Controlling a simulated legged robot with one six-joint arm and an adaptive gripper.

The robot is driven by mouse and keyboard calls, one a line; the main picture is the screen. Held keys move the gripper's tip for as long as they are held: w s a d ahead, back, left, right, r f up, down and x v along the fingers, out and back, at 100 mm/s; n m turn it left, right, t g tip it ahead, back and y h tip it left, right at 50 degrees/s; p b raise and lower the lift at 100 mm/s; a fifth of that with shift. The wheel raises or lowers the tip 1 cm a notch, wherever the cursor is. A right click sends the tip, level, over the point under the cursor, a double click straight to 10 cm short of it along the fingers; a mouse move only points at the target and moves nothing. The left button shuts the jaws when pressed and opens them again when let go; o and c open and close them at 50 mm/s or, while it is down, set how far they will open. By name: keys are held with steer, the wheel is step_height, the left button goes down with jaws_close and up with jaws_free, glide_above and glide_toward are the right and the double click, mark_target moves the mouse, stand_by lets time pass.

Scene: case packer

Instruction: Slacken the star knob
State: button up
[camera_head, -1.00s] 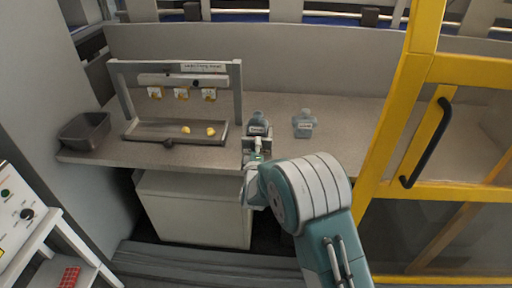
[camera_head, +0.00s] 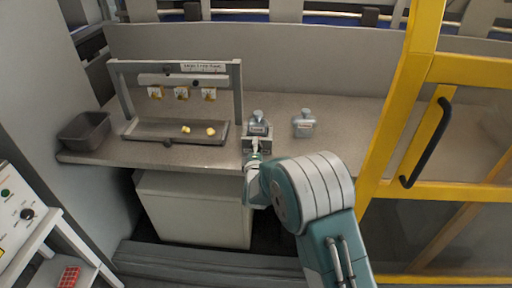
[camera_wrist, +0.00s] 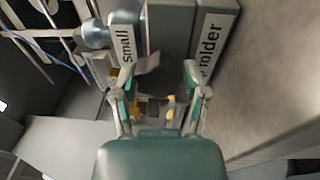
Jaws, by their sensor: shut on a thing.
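My gripper (camera_wrist: 152,75) is at the worktop's front edge, and it also shows in the head view (camera_head: 256,150). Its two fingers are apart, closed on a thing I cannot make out. One fingertip is by a grey bottle-shaped part marked "small" (camera_wrist: 125,22), the other by a grey block marked "holder" (camera_wrist: 209,40). In the head view the small part (camera_head: 258,117) stands upright just beyond my gripper. I cannot pick out the star knob for certain. A dark round knob (camera_head: 195,83) is on the rack's crossbar, and another (camera_head: 168,143) at the tray front. My gripper touches neither.
The rack (camera_head: 238,95) stands on the left of the worktop, with a tray (camera_head: 150,131) holding two yellow pieces. A grey bin (camera_head: 85,131) is farther left. A second bottle-shaped part (camera_head: 304,124) stands right of my gripper. A yellow frame (camera_head: 400,110) bounds the right.

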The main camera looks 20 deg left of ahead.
steer(key=shift+s+a+f, duration=0.15)
steer(key=shift+s+f, duration=0.1)
steer(key=shift+f, duration=0.2)
steer(key=o, duration=1.1)
steer(key=shift+a, duration=0.1)
steer(key=shift+r, duration=0.1)
steer(key=shift+w+d+r, duration=0.15)
steer(key=shift+d+r, duration=0.05)
steer(key=v, duration=1.2)
steer(key=shift+f, duration=0.1)
